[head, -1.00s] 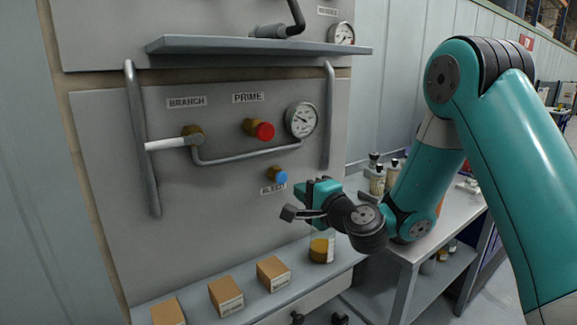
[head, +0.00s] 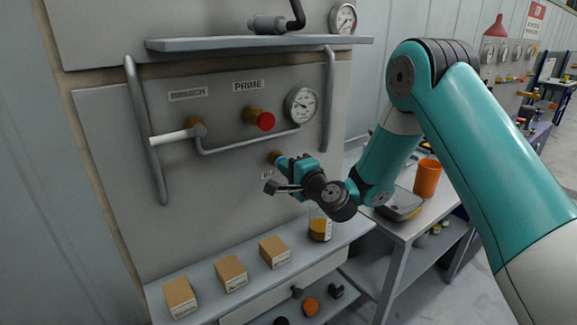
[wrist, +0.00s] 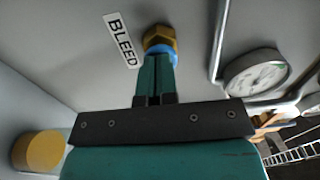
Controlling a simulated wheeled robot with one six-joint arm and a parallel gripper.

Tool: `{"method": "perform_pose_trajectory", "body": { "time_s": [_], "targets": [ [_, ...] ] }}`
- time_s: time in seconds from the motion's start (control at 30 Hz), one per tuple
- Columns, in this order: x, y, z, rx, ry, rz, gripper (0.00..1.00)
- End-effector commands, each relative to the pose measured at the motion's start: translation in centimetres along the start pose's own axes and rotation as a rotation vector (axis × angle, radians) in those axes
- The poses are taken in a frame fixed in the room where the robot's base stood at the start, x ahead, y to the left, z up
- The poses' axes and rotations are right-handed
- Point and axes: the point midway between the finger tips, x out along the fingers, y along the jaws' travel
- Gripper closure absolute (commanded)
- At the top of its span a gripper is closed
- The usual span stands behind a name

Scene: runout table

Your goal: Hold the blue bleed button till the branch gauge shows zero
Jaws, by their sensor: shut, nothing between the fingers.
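The blue bleed button (head: 281,161) sits on a brass fitting below the branch gauge on the grey panel. In the wrist view, the blue button (wrist: 166,51) shows around my fingertips, with its brass nut (wrist: 160,37) beyond. My gripper (wrist: 155,62) is shut and empty, its tips right at the button's face; I cannot tell how far the button is pushed in. My gripper (head: 288,166) partly covers the button in the head view. The branch gauge (head: 302,105) has a white face, also in the wrist view (wrist: 255,77); its needle is too small to read surely.
A red PRIME knob (head: 265,121) and a white-handled branch lever (head: 172,136) are above left. A pipe (head: 245,143) runs just above the button. A jar (head: 320,228) and small boxes (head: 231,273) stand on the shelf below. An orange cup (head: 427,178) stands right.

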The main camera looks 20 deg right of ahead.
Motion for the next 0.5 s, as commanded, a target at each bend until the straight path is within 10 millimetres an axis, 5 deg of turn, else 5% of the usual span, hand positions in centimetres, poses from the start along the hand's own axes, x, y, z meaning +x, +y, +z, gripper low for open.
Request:
{"method": "perform_pose_trajectory", "body": {
  "time_s": [0.5],
  "targets": [
    [1.5, -0.3, 0.5, -0.001, -0.005, -0.007, 1.0]
  ]
}}
